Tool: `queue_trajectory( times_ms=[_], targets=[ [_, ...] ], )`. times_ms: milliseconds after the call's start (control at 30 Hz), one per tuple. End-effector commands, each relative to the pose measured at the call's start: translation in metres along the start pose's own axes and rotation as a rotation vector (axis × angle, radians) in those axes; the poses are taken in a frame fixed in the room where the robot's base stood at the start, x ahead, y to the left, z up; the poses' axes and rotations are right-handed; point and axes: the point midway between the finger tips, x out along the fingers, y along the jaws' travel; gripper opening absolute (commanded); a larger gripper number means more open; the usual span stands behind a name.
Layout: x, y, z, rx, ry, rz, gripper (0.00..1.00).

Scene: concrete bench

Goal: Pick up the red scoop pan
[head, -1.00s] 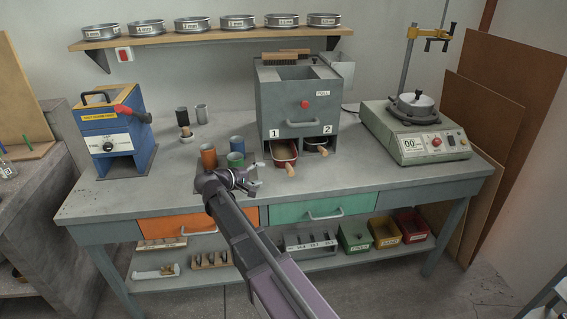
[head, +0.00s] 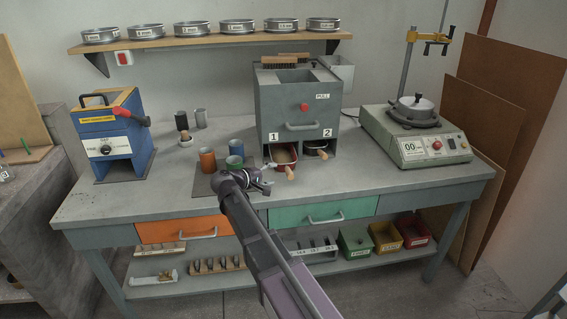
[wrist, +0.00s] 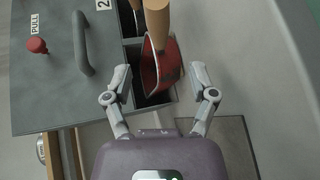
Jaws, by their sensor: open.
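The red scoop pan (head: 282,157) sits in opening 1 at the foot of the grey box (head: 270,105). Its wooden handle (head: 291,174) sticks out over the bench. In the wrist view the pan (wrist: 172,66) lies ahead of my gripper, with its handle (wrist: 157,25) at the top. My gripper (head: 270,172) is open and empty, just left of the pan and handle in the head view. In the wrist view its fingers (wrist: 159,75) appear on either side of the pan; contact cannot be told. The pan's back part is hidden inside the box.
A dark pan (head: 315,152) with a wooden handle sits in opening 2, close on the right. Orange (head: 207,160), green and blue-grey cups stand on a dark mat to the left. The box's front handle (head: 302,126) is above the openings. The bench front right is clear.

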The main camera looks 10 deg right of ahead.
Motion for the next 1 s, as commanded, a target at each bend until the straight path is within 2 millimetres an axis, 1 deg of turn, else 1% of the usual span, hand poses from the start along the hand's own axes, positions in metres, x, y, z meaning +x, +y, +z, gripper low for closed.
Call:
queue_trajectory(
  times_ms=[33,100,233,633,767,867,1000],
  targets=[
    [0.009,-0.002,0.000,0.001,-0.003,0.000,0.74],
    [0.016,-0.001,-0.001,0.001,-0.001,0.000,0.74],
    [0.025,-0.001,0.000,0.001,0.000,0.000,0.74],
    [0.026,0.000,0.000,0.000,0.001,0.000,0.74],
    [0.032,-0.001,0.000,0.001,0.000,0.000,0.74],
    [0.040,-0.001,0.000,0.001,0.001,0.000,0.74],
    [0.057,-0.001,0.001,0.000,-0.001,-0.001,0.74]
  ],
)
